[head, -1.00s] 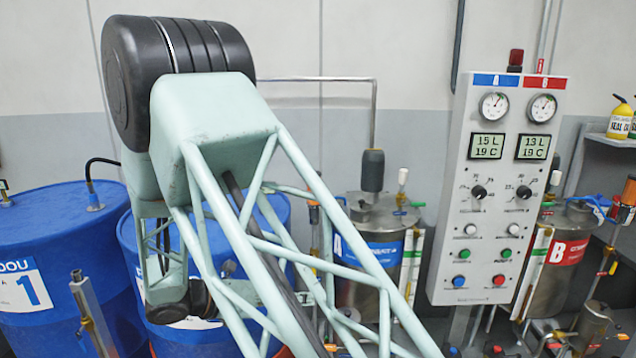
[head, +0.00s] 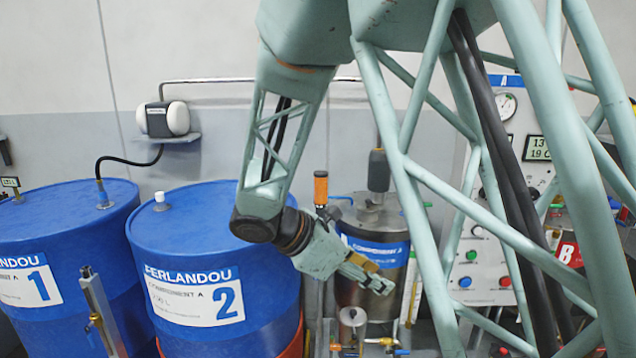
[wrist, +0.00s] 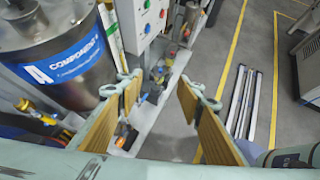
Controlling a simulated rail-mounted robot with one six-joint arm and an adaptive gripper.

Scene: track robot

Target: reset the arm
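My gripper (head: 366,274) hangs at the end of my arm in the middle of the head view, in front of the metal component A tank (head: 376,240). In the wrist view, my gripper (wrist: 160,92) shows two tan-padded fingers spread apart with nothing between them. The floor and a grey ledge show through the gap. My arm's upper link crosses the right half of the head view and hides much of the control panel (head: 480,265).
Two blue drums, number 1 (head: 60,230) and number 2 (head: 190,250), stand at the left. The component A tank (wrist: 60,55) fills the wrist view's upper left. Metal rails (wrist: 243,100) lie on the grey floor (wrist: 205,75), which has open room.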

